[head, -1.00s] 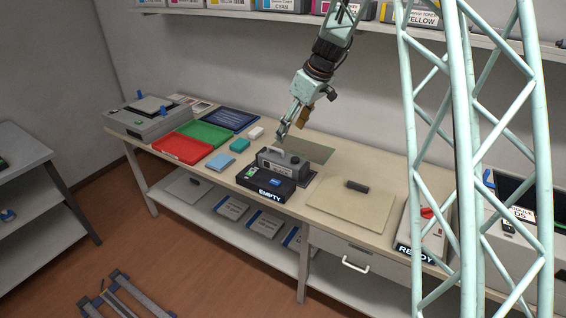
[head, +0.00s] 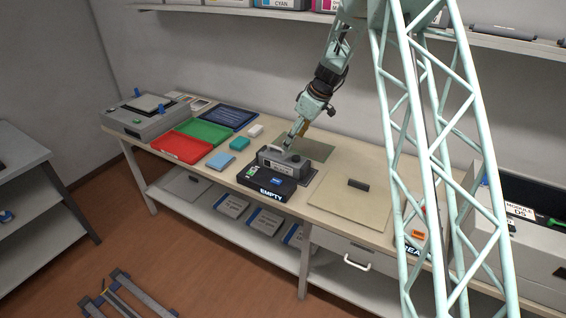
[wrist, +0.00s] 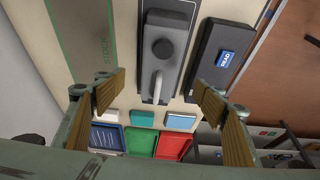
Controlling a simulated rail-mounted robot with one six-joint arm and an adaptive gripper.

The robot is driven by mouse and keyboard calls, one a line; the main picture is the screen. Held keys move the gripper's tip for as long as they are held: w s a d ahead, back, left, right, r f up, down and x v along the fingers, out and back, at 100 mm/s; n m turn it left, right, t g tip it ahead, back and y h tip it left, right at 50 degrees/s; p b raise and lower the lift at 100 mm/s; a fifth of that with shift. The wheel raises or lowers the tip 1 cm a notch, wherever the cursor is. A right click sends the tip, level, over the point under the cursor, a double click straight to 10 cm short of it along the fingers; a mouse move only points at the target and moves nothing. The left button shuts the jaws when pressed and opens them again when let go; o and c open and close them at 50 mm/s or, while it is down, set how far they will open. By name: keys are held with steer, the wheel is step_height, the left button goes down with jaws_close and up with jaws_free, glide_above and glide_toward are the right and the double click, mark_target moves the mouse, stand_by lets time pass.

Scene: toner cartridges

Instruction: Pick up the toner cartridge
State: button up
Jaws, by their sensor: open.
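The toner cartridge (head: 284,161) is a dark grey block with a light handle on top, lying on the bench behind a black box marked EMPTY. In the wrist view the cartridge (wrist: 177,44) lies upper centre, with its round knob and pale handle facing me. My gripper (head: 287,142) is above the cartridge in the head view. In the wrist view my gripper (wrist: 160,97) is open, its ribbed brown pads wide apart, with the handle end between them in the picture. Nothing is held. The gap between pads and handle is hard to judge.
The black box (head: 265,182) stands close beside the cartridge. A green mat (head: 310,149) lies behind it. Red (head: 181,148) and green (head: 205,133) trays and small blue boxes sit left. A beige board (head: 335,193) with a dark bar lies right. A shelf hangs above.

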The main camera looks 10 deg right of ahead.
mark_target(285, 155)
steer(key=shift+x, duration=4.25)
steer(key=shift+x, duration=2.6)
steer(key=c, duration=1.5)
steer(key=shift+r, duration=0.2)
